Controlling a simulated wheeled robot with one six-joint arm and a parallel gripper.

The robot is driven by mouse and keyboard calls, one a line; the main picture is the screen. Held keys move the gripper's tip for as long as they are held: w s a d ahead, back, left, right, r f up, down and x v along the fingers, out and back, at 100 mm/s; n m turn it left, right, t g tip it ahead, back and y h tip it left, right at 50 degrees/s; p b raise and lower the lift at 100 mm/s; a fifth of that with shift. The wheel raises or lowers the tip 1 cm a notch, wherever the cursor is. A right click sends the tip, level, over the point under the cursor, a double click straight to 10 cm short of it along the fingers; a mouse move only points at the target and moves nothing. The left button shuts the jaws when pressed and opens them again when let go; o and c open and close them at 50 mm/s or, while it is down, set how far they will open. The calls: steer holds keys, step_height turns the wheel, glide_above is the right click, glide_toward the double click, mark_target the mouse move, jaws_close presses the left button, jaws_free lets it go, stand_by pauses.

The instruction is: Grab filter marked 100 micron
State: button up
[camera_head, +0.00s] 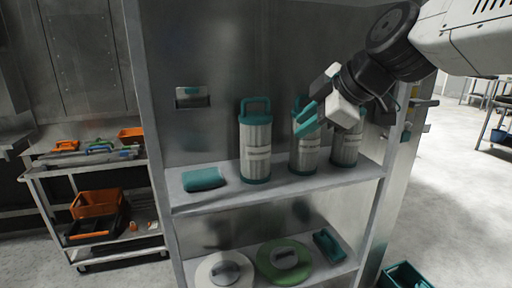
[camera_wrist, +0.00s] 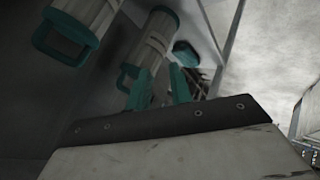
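Three cylindrical filters with teal handles and bases stand upright on the upper shelf: the left filter (camera_head: 256,150), the middle filter (camera_head: 304,154) and the right filter (camera_head: 345,150). Each has a pale label, too small to read, so I cannot tell which is marked 100 micron. My gripper (camera_head: 306,116) has teal fingers and hangs in front of the middle filter's top, partly hiding it. In the wrist view the fingers (camera_wrist: 160,76) are apart with nothing visibly held. The left filter (camera_wrist: 88,14) and middle filter (camera_wrist: 154,42) show beyond them; contact with the middle handle is unclear.
A teal folded cloth (camera_head: 203,179) lies left of the filters on the shelf (camera_head: 222,201). Below are a white disc (camera_head: 207,274), a green disc (camera_head: 270,269) and a teal item (camera_head: 329,246). A tool cart (camera_head: 52,171) stands left; a teal crate (camera_head: 404,276) is lower right.

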mark_target(257, 99)
steer(key=w+a+r+n+t+y, duration=0.2)
steer(key=w+a+r+n, duration=0.3)
steer(key=w+a, duration=0.15)
steer(key=shift+n, duration=0.4)
steer(key=x, duration=0.5)
steer(key=w+d+x, duration=0.1)
steer(key=x, duration=0.1)
steer(key=shift+w+a+f, duration=0.1)
steer(key=shift+w, duration=0.05)
jaws_close()
stand_by(0.6)
